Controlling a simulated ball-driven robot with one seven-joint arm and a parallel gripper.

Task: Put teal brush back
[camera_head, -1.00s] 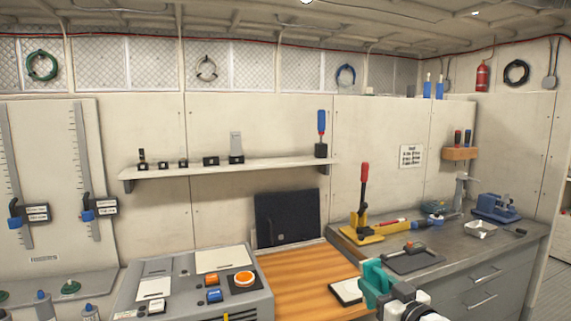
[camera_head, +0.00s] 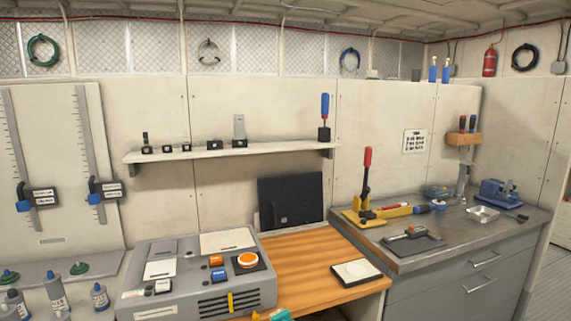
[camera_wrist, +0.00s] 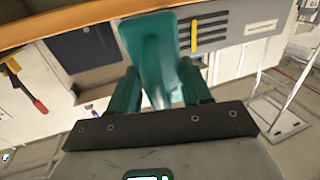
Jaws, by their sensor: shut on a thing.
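The teal brush (camera_wrist: 147,35) is held in my gripper (camera_wrist: 158,75) in the wrist view. Its broad flat teal end points away from the palm, and a paler part shows between the two dark green fingers. The fingers are shut on it from both sides. In the head view only a small teal piece (camera_head: 281,314) shows at the bottom edge, in front of the wooden desk; whether it is brush or finger is unclear. The rest of my gripper is out of that view.
A grey console (camera_head: 195,275) with buttons stands left of the wooden desk top (camera_head: 300,262). A white-topped pad (camera_head: 356,272) lies on the desk. A wall shelf (camera_head: 230,152) holds several small holders and a blue-handled tool (camera_head: 325,112). A grey workbench (camera_head: 420,258) with tools is at right.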

